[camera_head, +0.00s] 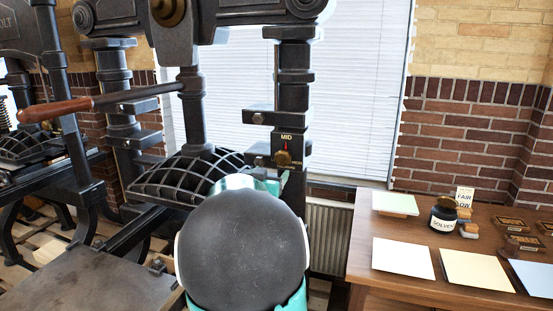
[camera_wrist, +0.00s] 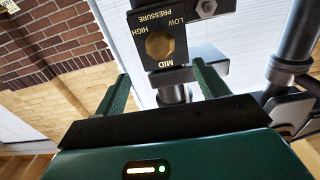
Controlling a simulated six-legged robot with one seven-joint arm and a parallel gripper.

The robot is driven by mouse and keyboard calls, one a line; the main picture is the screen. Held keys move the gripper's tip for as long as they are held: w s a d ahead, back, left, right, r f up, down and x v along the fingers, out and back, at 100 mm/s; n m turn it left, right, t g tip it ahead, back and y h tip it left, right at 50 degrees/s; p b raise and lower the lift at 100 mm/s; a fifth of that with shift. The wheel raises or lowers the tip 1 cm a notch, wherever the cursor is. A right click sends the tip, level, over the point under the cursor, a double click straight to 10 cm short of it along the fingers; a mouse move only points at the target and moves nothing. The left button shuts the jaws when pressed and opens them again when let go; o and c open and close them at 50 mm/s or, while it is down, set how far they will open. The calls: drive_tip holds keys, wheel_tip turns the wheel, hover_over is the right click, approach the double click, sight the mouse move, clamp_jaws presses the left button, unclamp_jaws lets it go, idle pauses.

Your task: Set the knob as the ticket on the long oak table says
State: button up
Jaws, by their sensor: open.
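The brass knob (camera_head: 284,158) sits on a black plate on the right column of the press. In the head view a red pointer above it points up at MID. In the wrist view the knob (camera_wrist: 160,45) is six-sided, with LOW, HIGH, MID and PRESSURE lettered around it; its pointer is not clear there. My gripper (camera_wrist: 163,88) is open, its green fingers apart and short of the knob, one to either side. In the head view my arm hides most of it. A small standing card (camera_head: 464,194) on the wooden table reads FAIR, with a lower line that looks like LOW, partly hidden.
The wooden table (camera_head: 362,264) at right holds a dark SOLVENT jar (camera_head: 443,214), paper stacks (camera_head: 403,258) and several dark blocks. A black bracket (camera_head: 260,117) juts out above the knob. The press handle (camera_head: 68,108) reaches left. Another press stands at far left.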

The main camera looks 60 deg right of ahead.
sight(282, 160)
drive_tip(key=d, duration=0.4)
drive_tip(key=w+d, duration=0.1)
drive_tip(key=d, duration=0.3)
drive_tip(key=w+d, duration=0.1)
drive_tip(key=d, duration=0.4)
drive_tip(key=shift+d+f, duration=0.1)
drive_tip(key=c, duration=1)
drive_tip(key=shift+o, duration=0.2)
